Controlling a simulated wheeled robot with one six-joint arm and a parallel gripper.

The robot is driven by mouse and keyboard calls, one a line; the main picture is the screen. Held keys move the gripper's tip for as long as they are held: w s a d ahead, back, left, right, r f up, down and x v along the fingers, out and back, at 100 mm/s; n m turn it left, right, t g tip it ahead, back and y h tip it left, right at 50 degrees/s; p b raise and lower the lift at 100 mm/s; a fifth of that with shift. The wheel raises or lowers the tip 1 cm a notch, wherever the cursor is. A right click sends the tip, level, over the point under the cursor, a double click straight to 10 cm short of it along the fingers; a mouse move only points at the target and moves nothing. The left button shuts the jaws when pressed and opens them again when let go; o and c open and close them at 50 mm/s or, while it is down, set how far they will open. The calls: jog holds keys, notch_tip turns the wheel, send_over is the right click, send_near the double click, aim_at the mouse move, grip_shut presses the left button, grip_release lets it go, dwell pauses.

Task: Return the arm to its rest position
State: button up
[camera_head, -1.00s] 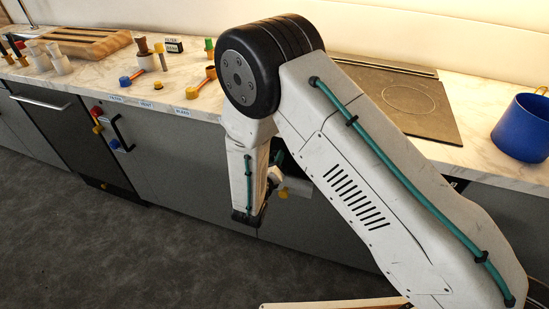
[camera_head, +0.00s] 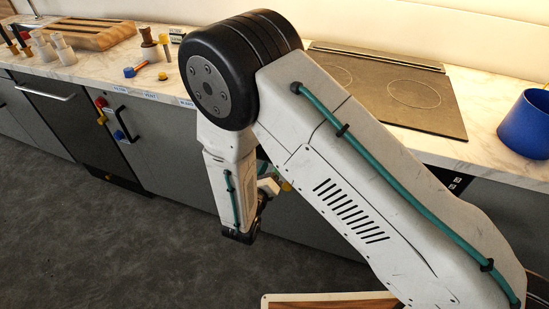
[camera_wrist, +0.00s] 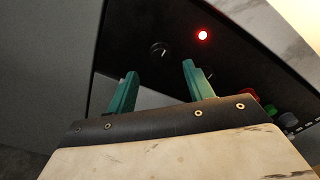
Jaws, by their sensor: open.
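My arm is folded in front of the counter in the head view, with its black elbow joint high and the forearm hanging down. In the wrist view my gripper (camera_wrist: 158,88) is open. Its two green fingers stand apart with nothing between them. Beyond the fingers is a dark panel (camera_wrist: 240,75) with a lit red lamp (camera_wrist: 203,35) and a black knob (camera_wrist: 158,49).
The marble counter (camera_head: 90,72) holds a wooden board (camera_head: 95,36), several small bottles and coloured scoops at the left. The cooktop (camera_head: 400,90) and a blue pot (camera_head: 527,125) are at the right. Grey floor (camera_head: 110,245) is clear at the lower left.

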jog(key=shift+s+a, duration=0.1)
jog(key=shift+s, duration=0.2)
dwell(0.4)
jog(key=s+d+r+m+g+h, duration=0.3)
jog(key=s+d+r+m+g, duration=0.3)
jog(key=d+m+g, duration=0.35)
jog(key=s+d+r+m+g+h, duration=0.45)
jog(key=d+r+m+g, duration=0.2)
jog(key=d+m, duration=0.45)
jog(key=s+d+r+m+y, duration=0.3)
jog(key=s+r+m+y, duration=0.4)
jog(key=s+r+m, duration=0.1)
jog(key=s+d+r+m+y, duration=0.4)
jog(key=s+r+m+y, duration=0.2)
jog(key=s+r+m, duration=0.3)
jog(key=shift+s+d+r+m+y, duration=0.3)
jog(key=shift+r+m, duration=0.4)
jog(key=shift+m, duration=0.55)
